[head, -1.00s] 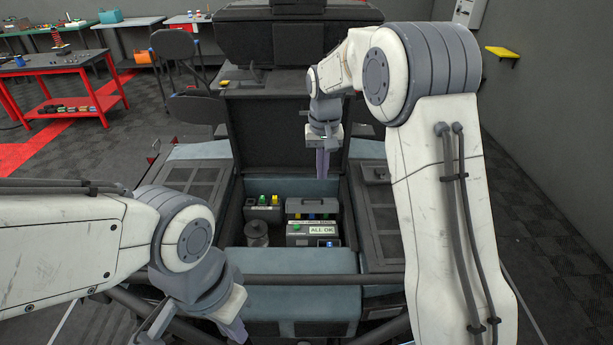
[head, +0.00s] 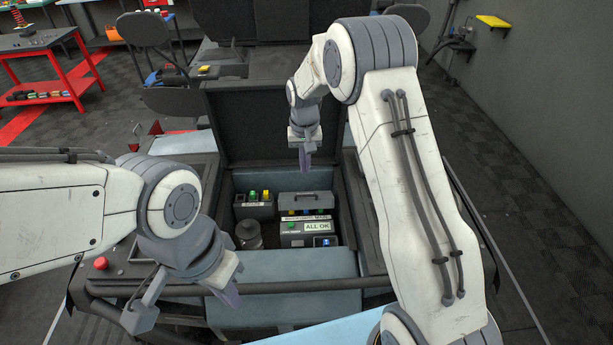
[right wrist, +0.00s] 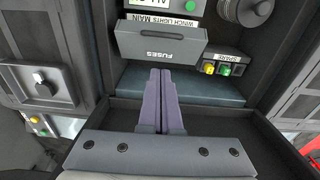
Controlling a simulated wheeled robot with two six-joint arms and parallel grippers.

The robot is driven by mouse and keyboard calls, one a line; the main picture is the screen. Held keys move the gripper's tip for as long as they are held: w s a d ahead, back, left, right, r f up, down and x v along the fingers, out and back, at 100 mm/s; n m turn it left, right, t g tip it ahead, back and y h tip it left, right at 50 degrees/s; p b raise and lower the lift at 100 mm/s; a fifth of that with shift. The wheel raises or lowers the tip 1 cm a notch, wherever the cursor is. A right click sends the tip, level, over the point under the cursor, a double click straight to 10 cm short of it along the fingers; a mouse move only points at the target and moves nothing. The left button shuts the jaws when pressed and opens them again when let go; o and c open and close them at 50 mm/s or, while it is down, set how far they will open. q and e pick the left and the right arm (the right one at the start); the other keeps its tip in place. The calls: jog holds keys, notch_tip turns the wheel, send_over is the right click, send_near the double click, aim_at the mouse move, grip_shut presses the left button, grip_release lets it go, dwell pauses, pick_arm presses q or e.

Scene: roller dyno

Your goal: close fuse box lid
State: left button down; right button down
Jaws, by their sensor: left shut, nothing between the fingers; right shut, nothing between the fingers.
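The fuse box lid (head: 305,198) is a grey panel raised at the back of the fuse box, inside the open bay. In the right wrist view the lid (right wrist: 160,45) shows an upside-down "FUSES" label. Coloured fuses (head: 305,213) show in front of the lid. My right gripper (head: 307,169) is shut and empty, above and behind the lid. In the right wrist view its fingertips (right wrist: 161,73) point at the lid's edge; I cannot tell whether they touch. My left gripper (head: 232,295) is shut and empty over the front left rim of the bay.
A box with an "ALL OK" display (head: 317,226) stands in front of the fuses. A round canister (head: 249,235) and a spare-fuse holder (head: 254,206) are at the left. The big black cover (head: 255,123) stands open behind the bay.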

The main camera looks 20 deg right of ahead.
aim_at(306, 199)
jog(key=s+f, duration=0.1)
jog(key=s+f+p, duration=0.1)
jog(key=f, duration=0.1)
jog(key=shift+a+f+p, duration=0.1)
jog(key=shift+f+p, duration=0.1)
jog(key=shift+p, duration=0.1)
jog(key=shift+s+f, duration=0.3)
jog(key=shift+f, duration=0.3)
jog(key=shift+a, duration=0.1)
